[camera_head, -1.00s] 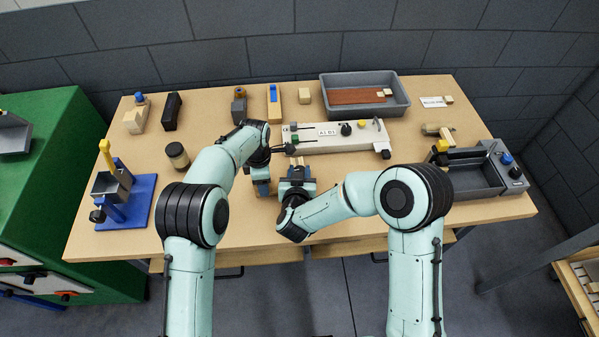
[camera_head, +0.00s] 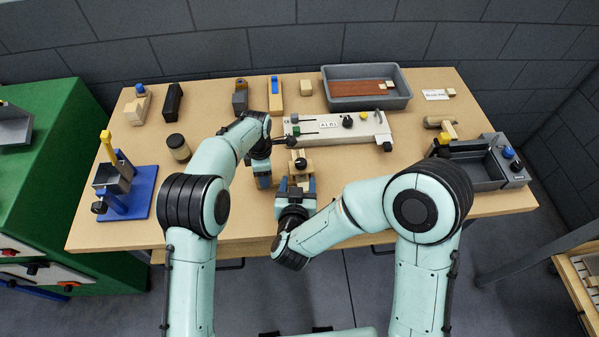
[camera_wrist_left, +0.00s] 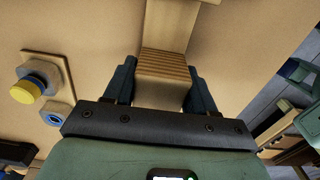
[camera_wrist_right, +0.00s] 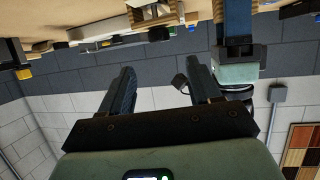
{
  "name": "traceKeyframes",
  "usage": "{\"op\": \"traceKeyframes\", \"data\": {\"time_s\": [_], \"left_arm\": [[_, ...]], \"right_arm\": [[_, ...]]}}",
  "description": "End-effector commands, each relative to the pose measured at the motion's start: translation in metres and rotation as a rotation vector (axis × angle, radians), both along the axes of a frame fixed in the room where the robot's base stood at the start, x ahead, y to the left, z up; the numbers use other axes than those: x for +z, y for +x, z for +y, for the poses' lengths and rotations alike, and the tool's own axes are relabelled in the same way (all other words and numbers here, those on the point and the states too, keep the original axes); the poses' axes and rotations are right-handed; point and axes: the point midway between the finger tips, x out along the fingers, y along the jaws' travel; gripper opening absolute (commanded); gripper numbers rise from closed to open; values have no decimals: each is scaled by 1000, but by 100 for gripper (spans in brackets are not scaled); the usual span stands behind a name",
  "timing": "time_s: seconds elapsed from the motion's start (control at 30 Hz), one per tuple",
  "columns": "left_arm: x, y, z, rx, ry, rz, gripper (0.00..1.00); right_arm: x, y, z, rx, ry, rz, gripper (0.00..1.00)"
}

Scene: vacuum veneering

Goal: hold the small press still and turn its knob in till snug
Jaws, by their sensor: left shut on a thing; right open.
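The small press, a wooden frame with a black knob (camera_head: 301,164), stands near the front middle of the table. My left gripper (camera_head: 262,181) points down beside it on the left. In the left wrist view, its fingers are closed around a ribbed wooden end (camera_wrist_left: 163,64) of the press. My right gripper (camera_head: 297,184) is open in front of the press, its fingers level and pointing at it. In the right wrist view, nothing is between the fingers (camera_wrist_right: 160,85). The press (camera_wrist_right: 155,12) is at the top edge there, cut off. How far the knob is turned cannot be told.
A pale panel (camera_head: 350,130) with levers and knobs lies just behind the press. A jar (camera_head: 178,148) and a blue-based stand (camera_head: 140,195) are on the left. A grey tray (camera_head: 400,98) is at the back, a grey box unit (camera_head: 512,180) at the right. The front-right table is mostly clear.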

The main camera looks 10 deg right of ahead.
Motion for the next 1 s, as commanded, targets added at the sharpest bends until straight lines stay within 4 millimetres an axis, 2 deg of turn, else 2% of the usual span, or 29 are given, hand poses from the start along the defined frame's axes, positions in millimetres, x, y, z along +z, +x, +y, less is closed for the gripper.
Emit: {"op": "traceKeyframes", "data": {"time_s": [0.1, 0.23, 0.87, 0.9, 0.97, 1.0], "left_arm": [[-1, 0, 0, 1, 1, 2, 24], [-1, 0, 0, 1, 1, 2, 24], [0, 0, 0, 0, 0, 0, 24], [0, 0, 0, 0, 0, 0, 62], [0, 0, 0, 0, 0, 0, 82], [0, 0, 0, 0, 0, 0, 85]], "right_arm": [[6, -14, 3, 2, 1, -2, 63], [8, -21, 4, 1, 0, 0, 63], [9, -22, 4, 0, 1, 0, 63], [9, -22, 4, 0, 1, 0, 63], [9, -22, 4, 0, 1, 0, 63], [9, -22, 4, 0, 1, 0, 63]]}}
